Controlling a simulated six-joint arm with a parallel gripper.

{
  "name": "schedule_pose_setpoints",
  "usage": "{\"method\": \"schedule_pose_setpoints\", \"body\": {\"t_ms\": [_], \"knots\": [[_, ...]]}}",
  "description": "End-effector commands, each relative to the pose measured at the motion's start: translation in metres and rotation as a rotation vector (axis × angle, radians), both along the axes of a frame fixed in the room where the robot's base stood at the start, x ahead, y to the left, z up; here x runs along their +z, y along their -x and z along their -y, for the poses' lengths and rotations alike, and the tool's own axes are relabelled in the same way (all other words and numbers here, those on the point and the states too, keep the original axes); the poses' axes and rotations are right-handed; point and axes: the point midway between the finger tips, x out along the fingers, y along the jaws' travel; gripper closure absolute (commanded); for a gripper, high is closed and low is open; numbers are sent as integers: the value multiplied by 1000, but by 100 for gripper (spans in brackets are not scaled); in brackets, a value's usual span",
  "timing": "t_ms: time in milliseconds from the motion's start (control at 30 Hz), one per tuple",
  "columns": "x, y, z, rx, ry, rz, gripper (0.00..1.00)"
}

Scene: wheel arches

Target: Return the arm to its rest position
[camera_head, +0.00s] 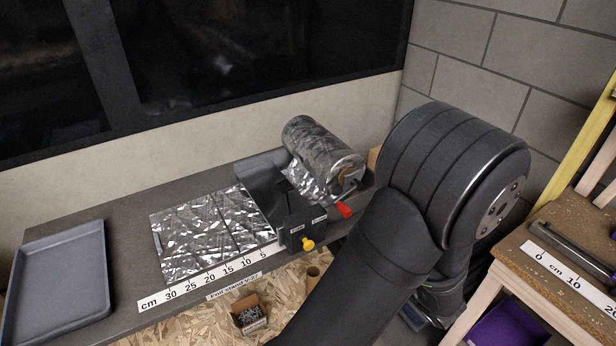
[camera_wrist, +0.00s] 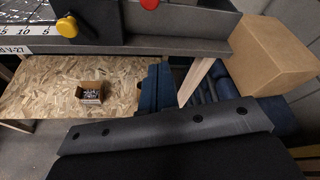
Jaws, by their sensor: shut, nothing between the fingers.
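My gripper (camera_wrist: 156,74) shows in the wrist view as two dark blue fingers side by side, shut, with nothing between them. The gripper itself is hard to make out there, low behind the arm.
The grey bench (camera_head: 112,212) holds a foil roll (camera_head: 322,152), a cut foil sheet (camera_head: 208,232) and a tray (camera_head: 58,280). A red knob (camera_head: 344,210) and yellow knob (camera_head: 308,244) stick out. A cardboard box (camera_wrist: 262,55) and wooden table (camera_head: 560,275) stand at right.

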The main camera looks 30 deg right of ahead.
Motion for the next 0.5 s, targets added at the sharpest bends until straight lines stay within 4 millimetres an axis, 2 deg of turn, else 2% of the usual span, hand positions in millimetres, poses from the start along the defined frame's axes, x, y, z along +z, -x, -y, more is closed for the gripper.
{"method": "schedule_pose_setpoints", "body": {"t_ms": [300,500], "knots": [[-1,-3,0,1,0,0,100],[-8,-22,1,4,-2,0,100]]}}
